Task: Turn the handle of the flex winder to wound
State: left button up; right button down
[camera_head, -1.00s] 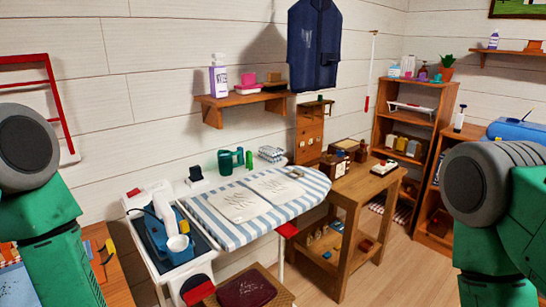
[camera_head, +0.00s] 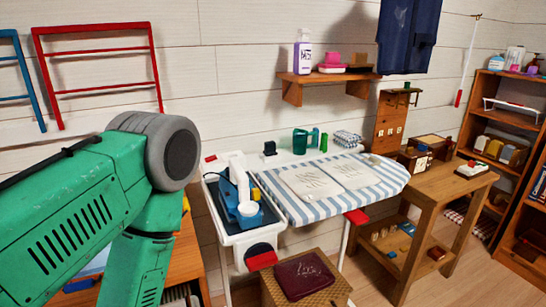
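An ironing station with a white body (camera_head: 228,246) stands left of the striped ironing board (camera_head: 386,184), with a blue and white iron (camera_head: 240,196) on top. On its front is a dark round disc (camera_head: 259,250) with a red piece (camera_head: 262,261) at its lower edge. This may be the flex winder and its handle, but I cannot tell for sure, nor how the handle is turned. My green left arm fills the lower left, with its gripper out of view. My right arm and gripper are not in view.
A wicker stool (camera_head: 272,292) with a dark red cushion (camera_head: 305,276) stands in front of the station. A wooden table (camera_head: 440,190) is right of the board. A wooden cabinet (camera_head: 186,262) is at lower left, partly behind my arm. Bare floor (camera_head: 480,285) shows at lower right.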

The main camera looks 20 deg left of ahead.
aim_at(259, 256)
jog(key=i+l, duration=0.7)
jog(key=l, duration=0.1)
